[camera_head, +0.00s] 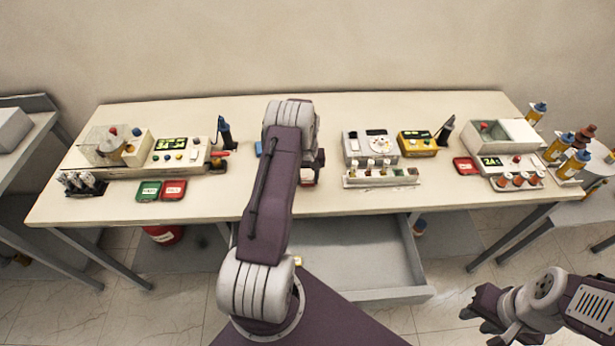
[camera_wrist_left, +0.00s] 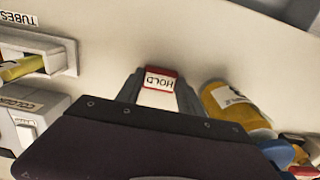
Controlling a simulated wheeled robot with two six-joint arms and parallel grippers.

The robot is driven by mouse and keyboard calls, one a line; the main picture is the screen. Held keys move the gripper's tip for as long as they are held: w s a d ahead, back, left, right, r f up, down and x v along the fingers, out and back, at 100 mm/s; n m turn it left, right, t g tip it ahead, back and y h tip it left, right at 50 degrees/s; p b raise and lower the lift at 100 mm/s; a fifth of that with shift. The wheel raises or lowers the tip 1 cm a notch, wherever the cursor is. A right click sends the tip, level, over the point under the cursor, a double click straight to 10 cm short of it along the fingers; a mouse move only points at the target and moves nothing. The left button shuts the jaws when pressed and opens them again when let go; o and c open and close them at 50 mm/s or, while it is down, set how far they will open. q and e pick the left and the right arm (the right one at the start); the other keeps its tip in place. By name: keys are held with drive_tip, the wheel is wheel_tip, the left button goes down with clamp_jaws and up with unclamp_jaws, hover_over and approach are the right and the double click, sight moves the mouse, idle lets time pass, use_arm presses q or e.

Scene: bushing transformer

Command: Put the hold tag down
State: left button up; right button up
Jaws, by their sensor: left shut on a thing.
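The hold tag (camera_wrist_left: 160,80), a small white piece with a red edge and the word HOLD, sits between the fingers of my left gripper (camera_wrist_left: 160,92). That gripper is shut on it. In the head view my left arm reaches over the middle of the table, and its own links mostly hide the gripper. The pale table top lies behind the tag in the wrist view; I cannot tell whether the tag touches it. My right gripper (camera_head: 484,314) hangs at the lower right, off the table; its fingers are too dark to read as open or shut.
The table (camera_head: 240,112) carries a tube rack (camera_head: 381,178), a yellow meter (camera_head: 417,143), a green tray (camera_head: 148,191) and red trays (camera_head: 173,190) (camera_head: 466,165). A yellow bottle (camera_wrist_left: 232,104) is close right of the gripper in the wrist view. A drawer (camera_head: 360,262) stands open below.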

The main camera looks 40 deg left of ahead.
use_arm(q)
drive_tip(key=shift+f, duration=0.1)
drive_tip(key=o, duration=1.3)
